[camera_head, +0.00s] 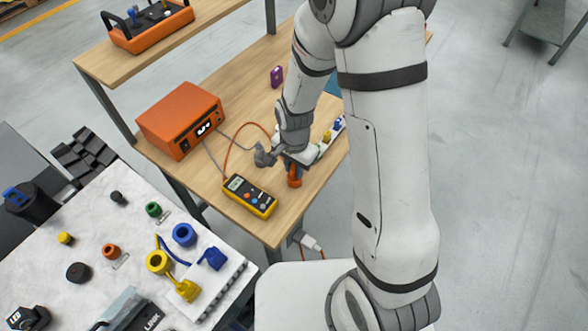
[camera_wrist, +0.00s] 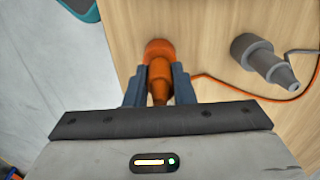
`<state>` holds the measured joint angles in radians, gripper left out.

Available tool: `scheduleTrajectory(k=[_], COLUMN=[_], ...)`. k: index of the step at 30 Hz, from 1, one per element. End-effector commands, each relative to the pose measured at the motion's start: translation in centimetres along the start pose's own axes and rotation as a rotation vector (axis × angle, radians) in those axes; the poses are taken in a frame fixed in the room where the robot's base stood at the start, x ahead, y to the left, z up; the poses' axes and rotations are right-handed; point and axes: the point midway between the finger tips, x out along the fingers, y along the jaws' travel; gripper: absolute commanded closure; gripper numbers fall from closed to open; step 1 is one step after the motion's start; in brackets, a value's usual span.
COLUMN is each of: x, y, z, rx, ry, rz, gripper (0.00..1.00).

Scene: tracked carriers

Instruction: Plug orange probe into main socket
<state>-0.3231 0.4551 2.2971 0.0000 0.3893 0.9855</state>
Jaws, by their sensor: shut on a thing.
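The orange probe (camera_head: 294,180) is at the right part of the wooden table, below my wrist. In the wrist view the orange probe (camera_wrist: 157,50) has a wide round end away from me and a narrower part between my fingers. My gripper (camera_wrist: 158,80) is shut on that narrower part; in the head view my gripper (camera_head: 291,164) is partly hidden by my arm. I cannot tell whether the probe touches the table. A yellow multimeter (camera_head: 262,203) lies left of the probe. I cannot make out which part is the main socket.
A grey probe (camera_head: 264,157) lies close left of my gripper; it also shows in the wrist view (camera_wrist: 262,58). Cables run to an orange box (camera_head: 182,118) with a display. Connectors stand on a white strip beyond my gripper. A white bench (camera_head: 40,265) with parts is at left.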

Motion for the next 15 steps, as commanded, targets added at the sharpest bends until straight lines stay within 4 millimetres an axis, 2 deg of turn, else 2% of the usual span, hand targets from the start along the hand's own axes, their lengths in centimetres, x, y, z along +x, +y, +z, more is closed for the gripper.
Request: scheduleTrajectory(k=[15], x=[-1.9], y=[0.0], z=[0.0], rx=[0.000], ry=[0.000], rz=[-0.001], gripper=[1.00])
